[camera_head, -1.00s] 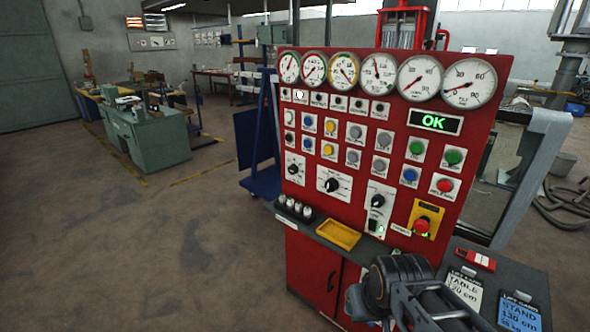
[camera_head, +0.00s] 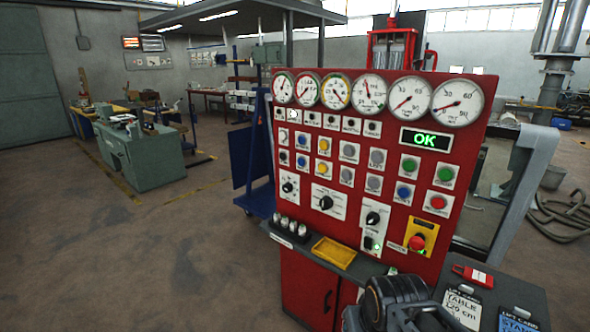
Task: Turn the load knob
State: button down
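A red control panel (camera_head: 395,265) stands at the centre right. It carries three black rotary knobs on white plates: a left knob (camera_head: 287,187), a middle knob (camera_head: 326,202) and a lower right knob (camera_head: 372,218). Their labels are too small to read, so I cannot tell which is the load knob. Part of my arm, dark and rounded, shows at the bottom edge, in front of the panel's shelf and apart from the knobs. My gripper's fingertips cannot be made out, so its opening is unclear.
A red emergency button (camera_head: 417,243) on a yellow plate sits right of the lower knob. A green OK display (camera_head: 426,140) and round gauges line the top. The shelf holds a yellow tray (camera_head: 334,252), a red device (camera_head: 472,275) and cards.

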aim_at(286, 187)
jog(key=u, duration=0.4)
jog(key=k, duration=1.05)
jog(key=u, duration=1.2)
jog(key=i, duration=3.5)
jog(key=z, duration=1.85)
jog(key=i, duration=1.1)
jog(key=z, duration=0.95)
